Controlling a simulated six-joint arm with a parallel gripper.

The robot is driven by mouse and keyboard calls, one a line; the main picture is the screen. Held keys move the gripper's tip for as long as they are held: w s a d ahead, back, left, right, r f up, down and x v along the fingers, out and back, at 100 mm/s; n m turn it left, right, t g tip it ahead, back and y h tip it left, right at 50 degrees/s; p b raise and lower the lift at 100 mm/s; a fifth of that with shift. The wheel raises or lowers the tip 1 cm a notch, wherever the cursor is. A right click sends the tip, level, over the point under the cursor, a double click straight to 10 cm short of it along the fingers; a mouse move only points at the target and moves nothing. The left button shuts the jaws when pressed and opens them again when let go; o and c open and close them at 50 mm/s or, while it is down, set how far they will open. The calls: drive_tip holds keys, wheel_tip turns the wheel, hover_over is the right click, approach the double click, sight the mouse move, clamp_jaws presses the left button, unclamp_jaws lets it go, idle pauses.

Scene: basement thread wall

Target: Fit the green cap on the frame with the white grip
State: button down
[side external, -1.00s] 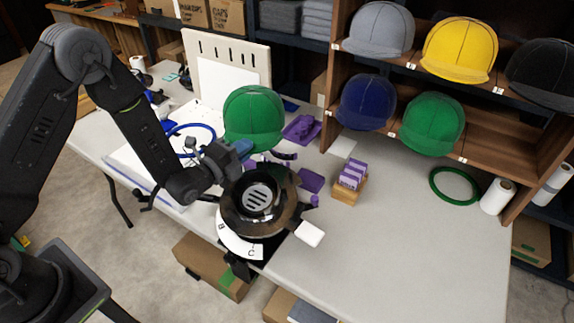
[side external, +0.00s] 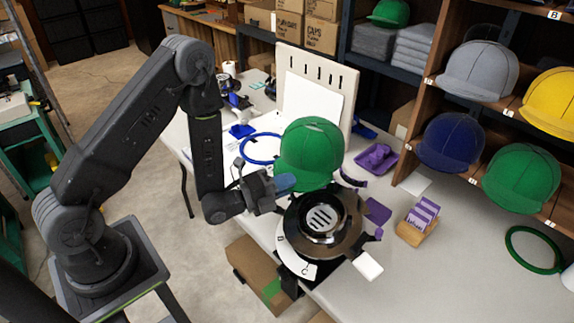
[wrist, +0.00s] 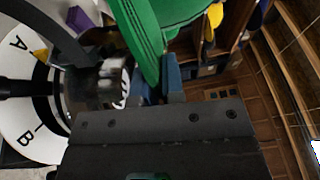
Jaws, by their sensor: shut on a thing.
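The cap is just above and behind the frame (side external: 347,228), a dark, shiny round form with a slotted disc on top. The white grip (side external: 368,266) sticks out from the frame's front right. In the wrist view the cap (wrist: 145,30) rises beyond the fingers (wrist: 162,82), and the shiny frame part (wrist: 95,88) is at the left. Whether cap and frame touch is unclear.
Below the frame is a white lettered dial (side external: 300,262). Shelved caps include another green one (side external: 521,178).

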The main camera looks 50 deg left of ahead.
drive_tip(key=s+d+m+g+h, duration=0.3)
drive_tip(key=s+d+m+h, duration=0.4)
drive_tip(key=s, duration=0.4)
drive_tip(key=shift+n+h, duration=0.3)
drive_tip(key=shift+h, duration=0.2)
drive_tip(key=shift+w+f, duration=0.15)
drive_tip(key=shift+f, duration=0.95)
drive_tip(key=shift+w+f, duration=0.1)
drive_tip(key=shift+f, duration=0.95)
drive_tip(key=shift+w+f, duration=0.2)
drive_tip(key=shift+f, duration=0.8)
drive_tip(key=shift+w+f, duration=0.15)
drive_tip(key=shift+f, duration=0.8)
drive_tip(key=shift+w+f, duration=0.1)
drive_tip(key=shift+f, duration=0.55)
drive_tip(key=c, duration=1.1)
unclamp_jaws()
drive_tip(key=shift+c, duration=0.2)
